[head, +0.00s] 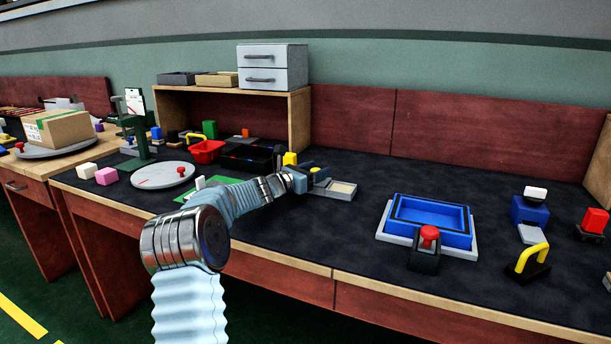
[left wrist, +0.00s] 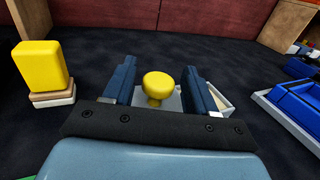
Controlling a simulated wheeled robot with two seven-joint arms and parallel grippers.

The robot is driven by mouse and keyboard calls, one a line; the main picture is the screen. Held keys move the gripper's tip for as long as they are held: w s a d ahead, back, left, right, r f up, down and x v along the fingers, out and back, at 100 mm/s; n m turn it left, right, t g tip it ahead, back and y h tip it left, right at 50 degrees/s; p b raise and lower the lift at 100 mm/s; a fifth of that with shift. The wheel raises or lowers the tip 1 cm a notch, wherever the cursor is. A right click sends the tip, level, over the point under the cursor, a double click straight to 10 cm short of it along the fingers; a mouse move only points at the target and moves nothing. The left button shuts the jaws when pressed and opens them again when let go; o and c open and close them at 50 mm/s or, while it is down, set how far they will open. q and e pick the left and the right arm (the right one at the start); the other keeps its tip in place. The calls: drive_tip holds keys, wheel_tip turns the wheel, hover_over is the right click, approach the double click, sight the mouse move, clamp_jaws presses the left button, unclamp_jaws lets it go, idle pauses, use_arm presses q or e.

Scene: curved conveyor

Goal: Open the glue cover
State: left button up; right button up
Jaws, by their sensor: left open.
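A yellow round knob (left wrist: 158,82) stands up from a light grey part, which I take to be the glue cover, in the left wrist view. A shallow grey box (head: 342,190) with a pale cream surface inside lies just right of my left gripper in the head view. My left gripper (head: 314,175) is open. In the left wrist view its two dark blue fingers (left wrist: 160,76) stand on either side of the knob, with gaps showing. Part of the grey box is hidden behind the fingers and gripper body. My right gripper is not in view.
A yellow block (left wrist: 40,65) on a pale base stands left of the left gripper. A blue tray (head: 430,221) with a red-knobbed part (head: 429,238) in front lies to the right. A grey turntable (head: 163,175) is at left. Dark table between box and tray is clear.

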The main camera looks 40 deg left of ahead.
use_arm(q)
drive_tip(key=s, duration=0.4)
drive_tip(key=s+a+b, duration=0.1)
drive_tip(key=s, duration=0.3)
drive_tip(key=s+a+b, duration=0.1)
drive_tip(key=s, duration=0.4)
drive_tip(key=shift+s, duration=0.1)
